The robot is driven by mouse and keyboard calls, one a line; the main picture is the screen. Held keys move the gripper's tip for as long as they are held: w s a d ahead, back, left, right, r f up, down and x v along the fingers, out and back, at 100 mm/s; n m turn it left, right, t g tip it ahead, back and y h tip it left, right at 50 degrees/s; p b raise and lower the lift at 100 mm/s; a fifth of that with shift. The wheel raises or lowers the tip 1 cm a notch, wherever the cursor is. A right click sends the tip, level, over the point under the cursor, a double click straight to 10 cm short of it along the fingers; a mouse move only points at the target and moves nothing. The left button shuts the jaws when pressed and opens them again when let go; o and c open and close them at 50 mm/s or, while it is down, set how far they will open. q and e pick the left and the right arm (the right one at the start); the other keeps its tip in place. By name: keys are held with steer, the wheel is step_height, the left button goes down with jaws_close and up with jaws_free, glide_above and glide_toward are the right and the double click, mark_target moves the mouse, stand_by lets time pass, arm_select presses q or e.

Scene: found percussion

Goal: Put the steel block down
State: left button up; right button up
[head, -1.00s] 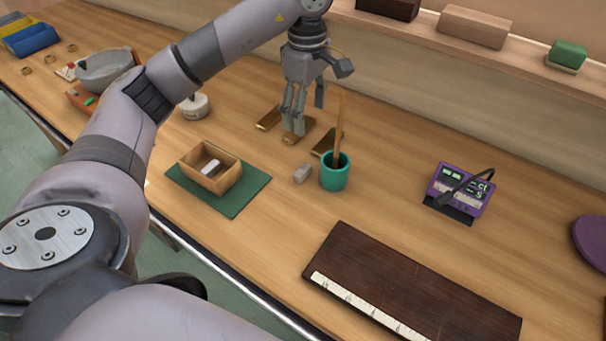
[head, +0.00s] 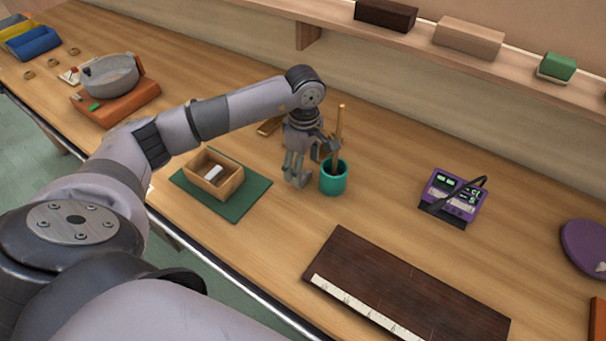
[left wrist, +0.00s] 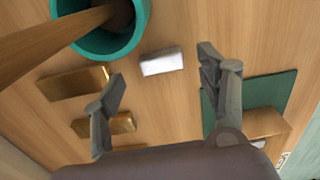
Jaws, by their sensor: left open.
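The steel block (left wrist: 161,62) lies on the wooden bench beside the teal cup (head: 334,180), seen clearly in the left wrist view. In the head view my gripper hides most or all of it. My left gripper (head: 297,181) is open and points down over the block's spot, just left of the cup. In the left wrist view its two fingers (left wrist: 163,72) are spread apart, with the block beyond and between their tips. I cannot tell how high the fingertips are above the bench. My right gripper is not in view.
The cup holds an upright wooden stick (head: 340,125). Brass bars (left wrist: 75,83) lie behind the gripper. A small wooden box (head: 230,184) with a pale block inside stands on a green mat (head: 246,203). A purple device (head: 455,195) and dark board (head: 400,285) are at right.

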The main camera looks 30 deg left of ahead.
mark_target(303, 175)
arm_select(q)
steer(key=shift+a+f, duration=0.1)
steer(key=shift+f, duration=1.4)
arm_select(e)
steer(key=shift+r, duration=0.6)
arm_select(q)
steer(key=shift+c, duration=0.2)
steer(key=c, duration=1.5)
steer(key=shift+r, duration=0.1)
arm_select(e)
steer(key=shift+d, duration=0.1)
